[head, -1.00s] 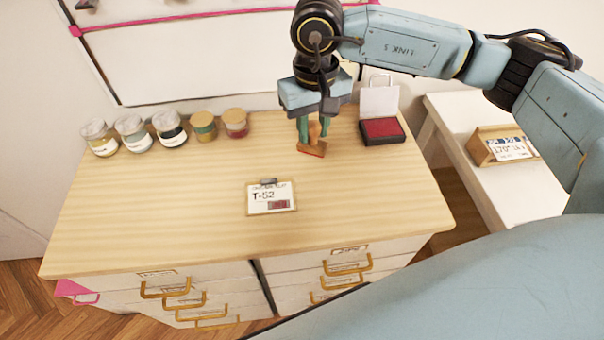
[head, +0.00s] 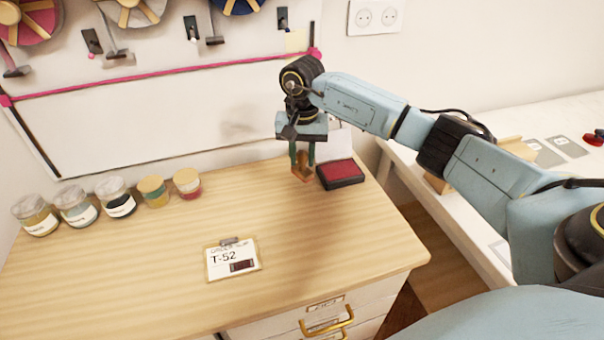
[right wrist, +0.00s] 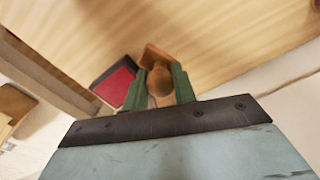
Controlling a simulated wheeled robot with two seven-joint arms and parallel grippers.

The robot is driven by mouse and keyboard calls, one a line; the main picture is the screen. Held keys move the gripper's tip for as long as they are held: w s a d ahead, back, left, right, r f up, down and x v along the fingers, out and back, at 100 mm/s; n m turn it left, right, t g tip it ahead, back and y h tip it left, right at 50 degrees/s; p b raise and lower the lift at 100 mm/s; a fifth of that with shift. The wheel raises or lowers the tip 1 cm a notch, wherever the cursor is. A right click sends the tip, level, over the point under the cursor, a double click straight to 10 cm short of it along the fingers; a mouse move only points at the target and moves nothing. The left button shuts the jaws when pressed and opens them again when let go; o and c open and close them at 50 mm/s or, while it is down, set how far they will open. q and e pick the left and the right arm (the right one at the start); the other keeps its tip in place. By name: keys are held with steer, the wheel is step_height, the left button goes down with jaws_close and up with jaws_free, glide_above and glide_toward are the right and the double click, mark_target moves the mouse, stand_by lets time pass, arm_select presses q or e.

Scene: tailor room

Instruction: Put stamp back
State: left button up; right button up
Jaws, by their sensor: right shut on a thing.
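The stamp (head: 301,172) is a small wooden piece with a rounded handle. My right gripper (head: 302,157) is shut on it and holds it upright just left of the ink pad. In the right wrist view the stamp's round handle (right wrist: 160,80) sits between the green fingers. Whether its base touches the tabletop is hard to tell. The ink pad (head: 340,172) is a black box with a red pad and its lid raised behind. It also shows in the right wrist view (right wrist: 114,84). A clipboard card (head: 233,261) marked T-52 lies on the table, with a dark red mark at its lower right. My left gripper is out of view.
The wooden tabletop (head: 160,255) is clear between the card and the jars. Several lidded jars (head: 116,197) line the back left. A white table (head: 395,170) stands at the right, across a gap. A whiteboard (head: 150,120) is on the wall behind.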

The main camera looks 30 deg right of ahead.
mark_target(302, 164)
steer(key=shift+f, duration=2.25)
steer(key=shift+f, duration=0.15)
steer(key=o, duration=1.1)
steer(key=shift+c, duration=0.2)
step_height(302, 164, up, 12)
steer(key=shift+r, duration=0.2)
